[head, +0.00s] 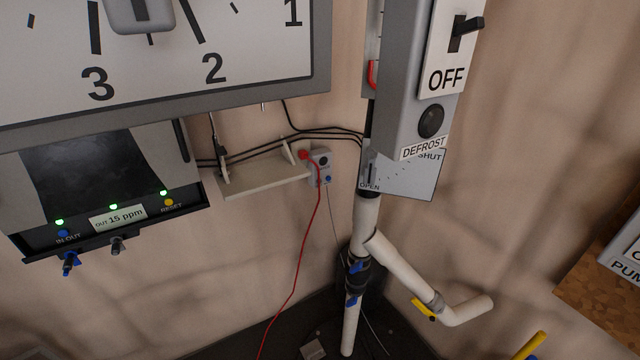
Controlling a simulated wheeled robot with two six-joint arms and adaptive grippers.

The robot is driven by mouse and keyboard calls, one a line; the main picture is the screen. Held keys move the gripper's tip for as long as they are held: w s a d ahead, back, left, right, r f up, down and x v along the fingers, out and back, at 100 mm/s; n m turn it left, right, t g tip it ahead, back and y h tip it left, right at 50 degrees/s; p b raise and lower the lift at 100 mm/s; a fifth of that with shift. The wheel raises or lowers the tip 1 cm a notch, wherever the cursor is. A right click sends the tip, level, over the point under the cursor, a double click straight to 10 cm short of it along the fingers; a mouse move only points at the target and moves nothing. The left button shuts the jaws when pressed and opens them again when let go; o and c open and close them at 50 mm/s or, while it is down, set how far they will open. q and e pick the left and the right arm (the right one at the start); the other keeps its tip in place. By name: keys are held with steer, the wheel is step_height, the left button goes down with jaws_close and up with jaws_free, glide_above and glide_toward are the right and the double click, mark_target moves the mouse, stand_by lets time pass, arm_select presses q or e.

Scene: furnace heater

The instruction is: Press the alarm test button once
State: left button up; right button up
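No button labelled as an alarm test shows in the head view, so I cannot tell which one it is. A meter panel (100,190) at the left reads "OUT 15 ppm". Neither of my grippers is in view.
A large dial panel (255,98) overhangs the meter. A grey switch box (410,85) carries a lever at "OFF" and a black round "DEFROST" button (431,121). White pipes (400,265) with a yellow handle stand below. A wooden surface (605,265) is at the right.

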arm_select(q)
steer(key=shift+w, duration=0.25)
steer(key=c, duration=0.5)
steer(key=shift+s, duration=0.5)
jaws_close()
